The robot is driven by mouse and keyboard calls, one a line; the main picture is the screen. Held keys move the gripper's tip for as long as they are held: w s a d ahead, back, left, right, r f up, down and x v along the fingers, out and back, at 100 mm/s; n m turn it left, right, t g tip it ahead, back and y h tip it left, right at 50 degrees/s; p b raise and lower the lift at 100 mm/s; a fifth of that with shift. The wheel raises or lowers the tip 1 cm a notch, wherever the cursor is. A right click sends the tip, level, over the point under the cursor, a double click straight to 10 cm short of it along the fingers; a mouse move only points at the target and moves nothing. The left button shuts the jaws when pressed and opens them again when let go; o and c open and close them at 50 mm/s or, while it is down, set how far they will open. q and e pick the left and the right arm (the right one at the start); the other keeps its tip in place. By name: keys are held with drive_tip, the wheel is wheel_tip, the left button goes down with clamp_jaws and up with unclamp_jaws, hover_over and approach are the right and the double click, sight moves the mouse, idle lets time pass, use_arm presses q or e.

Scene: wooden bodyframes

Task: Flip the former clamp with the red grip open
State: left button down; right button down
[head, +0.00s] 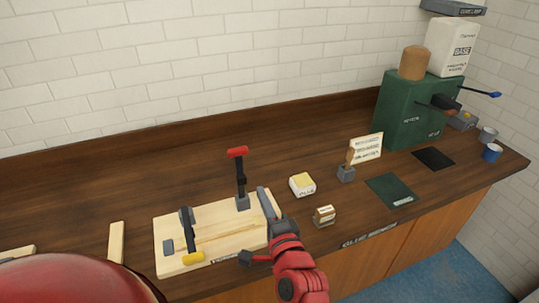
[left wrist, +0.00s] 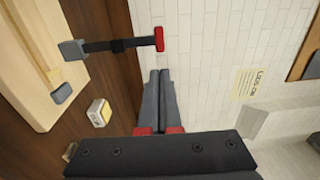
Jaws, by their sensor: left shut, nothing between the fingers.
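The clamp with the red grip (head: 241,178) stands on the far side of a pale wooden board (head: 170,223). Its dark lever points straight up, with the red grip at the top. In the left wrist view the same clamp (left wrist: 118,45) lies sideways across the upper left. A second clamp with a yellow grip (head: 191,258) is at the board's near left, its grip low at the front edge. My left gripper (head: 263,191) is shut and empty, just right of the red-grip clamp and apart from it. Its closed fingers (left wrist: 159,73) show in the left wrist view.
A yellow-and-white box (head: 302,184) and a small brown-and-white box (head: 324,215) are right of the board. A brush in a grey holder (head: 346,173) and a card (head: 367,147) stand further right. A green machine (head: 405,110) is at the far right. The bench behind the board is clear.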

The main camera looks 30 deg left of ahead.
use_arm(q)
drive_tip(key=p, duration=0.4)
approach(239, 155)
drive_tip(key=shift+g, duration=0.4)
drive_tip(key=x, duration=0.5)
drive_tip(key=shift+w+a+r, duration=0.2)
drive_tip(key=shift+w, duration=0.05)
drive_tip(key=shift+w+a+p, duration=0.35)
drive_tip(key=shift+w+a, duration=0.1)
